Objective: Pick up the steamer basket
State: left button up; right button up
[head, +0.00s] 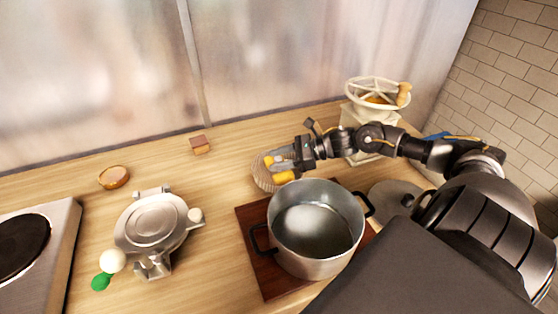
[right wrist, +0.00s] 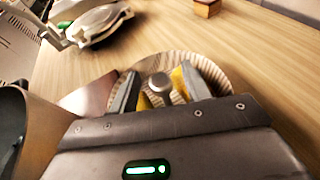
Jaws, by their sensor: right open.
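The steamer basket (head: 261,180) is a round, pleated, pale dish on the wooden counter, just behind the pot. My right gripper (head: 275,169) is over it and hides much of it in the head view. In the right wrist view the basket (right wrist: 215,73) fans out beyond the open fingers. Its round metal centre knob (right wrist: 159,83) shows between the two yellow-padded fingers of my right gripper (right wrist: 161,93), with room at each side. I cannot tell whether the fingers touch the basket. My left gripper is not in view.
A steel pot (head: 315,232) stands on a dark red board (head: 253,263) right in front of the basket. A waffle-iron-like appliance (head: 152,226), a small wooden bowl (head: 114,177) and a small wooden block (head: 200,145) are to the left. A grinder-like machine (head: 372,110) stands behind my right arm.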

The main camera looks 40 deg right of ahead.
jog(key=shift+w+a, duration=0.1)
grip_shut()
dwell(0.3)
